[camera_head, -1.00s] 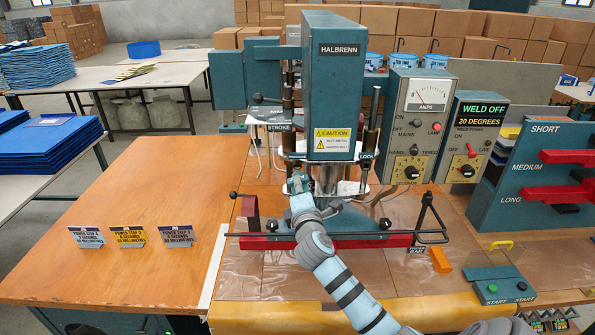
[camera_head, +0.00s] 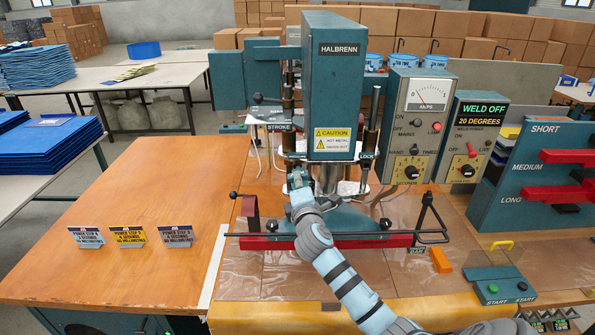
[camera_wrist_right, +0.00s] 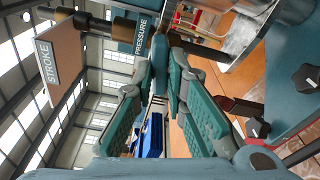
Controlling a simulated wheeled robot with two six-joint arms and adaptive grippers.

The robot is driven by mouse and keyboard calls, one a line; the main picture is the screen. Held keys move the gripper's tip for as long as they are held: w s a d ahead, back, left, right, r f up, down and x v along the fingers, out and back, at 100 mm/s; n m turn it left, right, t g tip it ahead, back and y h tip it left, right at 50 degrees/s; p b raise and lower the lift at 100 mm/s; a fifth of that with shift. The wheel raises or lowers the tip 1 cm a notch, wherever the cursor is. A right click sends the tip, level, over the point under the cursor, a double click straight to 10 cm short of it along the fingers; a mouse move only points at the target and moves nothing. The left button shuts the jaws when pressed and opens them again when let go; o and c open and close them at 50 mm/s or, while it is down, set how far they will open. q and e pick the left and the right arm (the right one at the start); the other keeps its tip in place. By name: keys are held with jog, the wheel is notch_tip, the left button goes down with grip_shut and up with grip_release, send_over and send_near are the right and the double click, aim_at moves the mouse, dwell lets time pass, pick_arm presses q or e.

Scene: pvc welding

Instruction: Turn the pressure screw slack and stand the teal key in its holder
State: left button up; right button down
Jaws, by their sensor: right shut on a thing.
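My right gripper (camera_head: 298,181) reaches to the front of the green press (camera_head: 333,85), below its head. In the right wrist view my right gripper (camera_wrist_right: 158,72) has its tips closed on a narrow teal piece (camera_wrist_right: 159,56), which appears to be the teal key. The piece stands beside the PRESSURE label (camera_wrist_right: 141,36) and a dark rod. The pressure screw cannot be made out clearly, and whether the key sits on it cannot be told. In the head view the arm and hand hide the key. The key's holder is not identifiable. My left gripper is not in view.
A red electrode bar (camera_head: 350,242) with thin rails lies below the hand. The meter cabinet (camera_head: 415,120) and weld-power box (camera_head: 468,137) stand right of the press, with the size rack (camera_head: 545,180) beyond. Three small cards (camera_head: 130,236) stand left on open wooden table.

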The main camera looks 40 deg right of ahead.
jog(key=shift+x, duration=0.95)
jog(key=c, duration=1.5)
grip_release()
jog(key=shift+c, duration=0.2)
jog(key=shift+s, duration=0.15)
jog(key=v, duration=0.8)
jog(key=shift+s+a, duration=0.2)
jog(key=shift+a, duration=0.3)
jog(key=shift+f, duration=0.1)
